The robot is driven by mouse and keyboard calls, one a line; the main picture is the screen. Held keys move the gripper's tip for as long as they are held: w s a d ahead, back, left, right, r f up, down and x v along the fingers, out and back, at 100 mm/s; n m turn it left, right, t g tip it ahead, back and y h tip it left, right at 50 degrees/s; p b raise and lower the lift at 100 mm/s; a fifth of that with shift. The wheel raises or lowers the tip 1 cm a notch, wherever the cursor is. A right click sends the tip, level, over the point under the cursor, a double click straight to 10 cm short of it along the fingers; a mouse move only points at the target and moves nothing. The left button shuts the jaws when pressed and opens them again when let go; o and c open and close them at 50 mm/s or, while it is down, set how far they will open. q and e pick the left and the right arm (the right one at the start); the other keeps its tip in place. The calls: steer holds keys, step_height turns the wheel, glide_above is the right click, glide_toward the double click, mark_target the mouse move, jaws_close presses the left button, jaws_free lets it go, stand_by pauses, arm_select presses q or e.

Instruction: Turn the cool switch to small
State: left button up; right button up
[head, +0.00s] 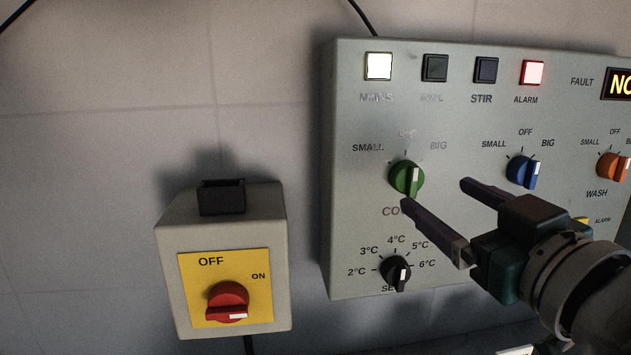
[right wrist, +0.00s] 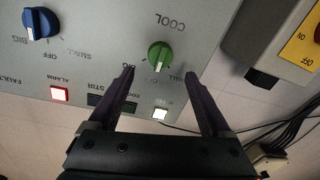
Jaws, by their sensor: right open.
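The green cool switch (head: 405,180) is on the grey control panel, with SMALL on its left, a faint OFF above and BIG on its right. Its white-marked grip looks close to upright, towards OFF. My right gripper (head: 435,194) is open and empty, just in front of the panel and to the lower right of the switch. One finger partly covers the COOL label. In the right wrist view, where the panel appears upside down, the green switch (right wrist: 160,55) lies ahead, between the open fingertips (right wrist: 159,73) and apart from them. My left gripper is not in view.
A blue stir switch (head: 522,172) and an orange wash switch (head: 612,167) sit to the right. A black temperature dial (head: 396,273) is below. The alarm lamp (head: 532,73) glows red. A box with a red main switch (head: 228,301) stands left; wall between is clear.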

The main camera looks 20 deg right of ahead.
mark_target(415, 181)
steer(key=w, duration=0.4)
steer(key=w+d, duration=0.1)
steer(key=w, duration=0.1)
steer(key=shift+w, duration=0.25)
jaws_close()
stand_by(0.4)
